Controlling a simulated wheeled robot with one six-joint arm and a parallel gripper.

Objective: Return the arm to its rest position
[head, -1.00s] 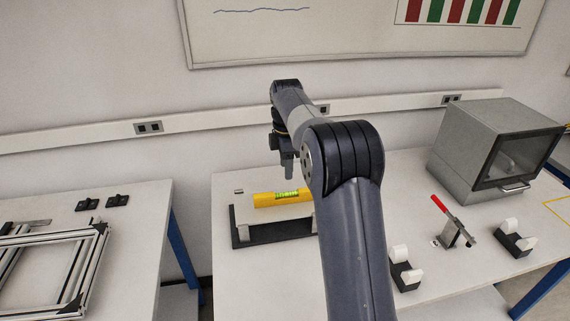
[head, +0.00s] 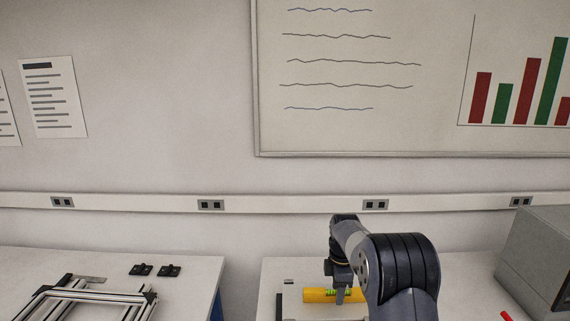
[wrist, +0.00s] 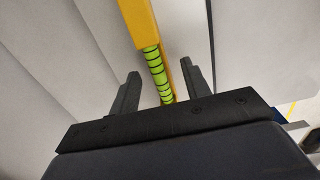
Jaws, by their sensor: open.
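My gripper (head: 341,297) is open and empty, pointing down at the yellow spirit level in the head view. Its fingers overlap the level (head: 316,295) in that view. In the wrist view, the level (wrist: 139,22) with its green vial runs between the two open fingers of my gripper (wrist: 160,82). Visible gaps separate it from both fingers. I cannot tell how far the fingers reach down around it. The level lies on a support on the right-hand table, mostly cut off by the lower edge of the head view.
A grey box-shaped unit (head: 538,258) stands at the right. On the left table (head: 195,268) are an aluminium frame (head: 100,294) and two small black parts (head: 155,270). A wall rail (head: 290,203) with sockets and a whiteboard (head: 340,135) are behind. A gap separates the tables.

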